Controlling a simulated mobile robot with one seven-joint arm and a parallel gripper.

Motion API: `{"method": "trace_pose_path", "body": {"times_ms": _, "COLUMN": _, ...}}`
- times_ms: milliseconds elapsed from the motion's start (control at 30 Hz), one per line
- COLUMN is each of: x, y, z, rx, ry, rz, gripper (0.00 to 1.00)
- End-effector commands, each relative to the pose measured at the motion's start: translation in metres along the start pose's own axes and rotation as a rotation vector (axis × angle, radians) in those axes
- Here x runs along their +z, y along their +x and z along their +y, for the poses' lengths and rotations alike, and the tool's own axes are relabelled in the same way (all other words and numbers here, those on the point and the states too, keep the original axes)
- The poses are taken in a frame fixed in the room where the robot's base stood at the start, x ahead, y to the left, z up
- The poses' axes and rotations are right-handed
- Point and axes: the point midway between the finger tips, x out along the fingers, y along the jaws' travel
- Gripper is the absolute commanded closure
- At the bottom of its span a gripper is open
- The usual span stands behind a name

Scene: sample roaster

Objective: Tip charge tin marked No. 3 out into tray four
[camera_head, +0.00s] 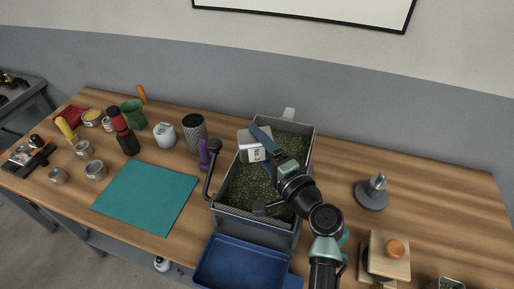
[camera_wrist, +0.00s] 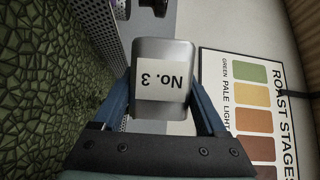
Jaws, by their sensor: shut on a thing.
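The grey metal tin (camera_head: 245,138) has a white label that reads "No. 3" in the wrist view (camera_wrist: 163,52). My gripper (camera_head: 262,149) is shut on it, with one blue finger on each side of the tin in the wrist view (camera_wrist: 161,85). The tin lies over on its side, above a large mesh-sided bin (camera_head: 311,150) that holds a bed of green beans (camera_head: 255,188). Its mouth is hidden, so I cannot tell what is inside. No number marking tray four is readable.
An empty blue tray (camera_head: 240,265) is in front of the bin. A purple-handled tool (camera_head: 204,153), a dark mesh cylinder (camera_head: 194,130) and a white canister (camera_head: 165,135) stand to its left. A teal mat (camera_head: 146,195) is clear. A grey weight-like stand (camera_head: 371,194) is at the right.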

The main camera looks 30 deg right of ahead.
Motion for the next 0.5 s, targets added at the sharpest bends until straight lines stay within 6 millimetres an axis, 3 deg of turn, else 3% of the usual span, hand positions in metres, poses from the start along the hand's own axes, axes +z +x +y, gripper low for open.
{"method": "trace_pose_path", "body": {"times_ms": 233, "x": -0.004, "y": -0.001, "z": 0.007, "rx": -0.062, "ry": 0.147, "rz": 0.0, "gripper": 0.92}}
{"method": "trace_pose_path", "body": {"times_ms": 500, "x": -0.012, "y": -0.005, "z": 0.001, "rx": -0.159, "ry": 0.38, "rz": 0.0, "gripper": 0.92}}
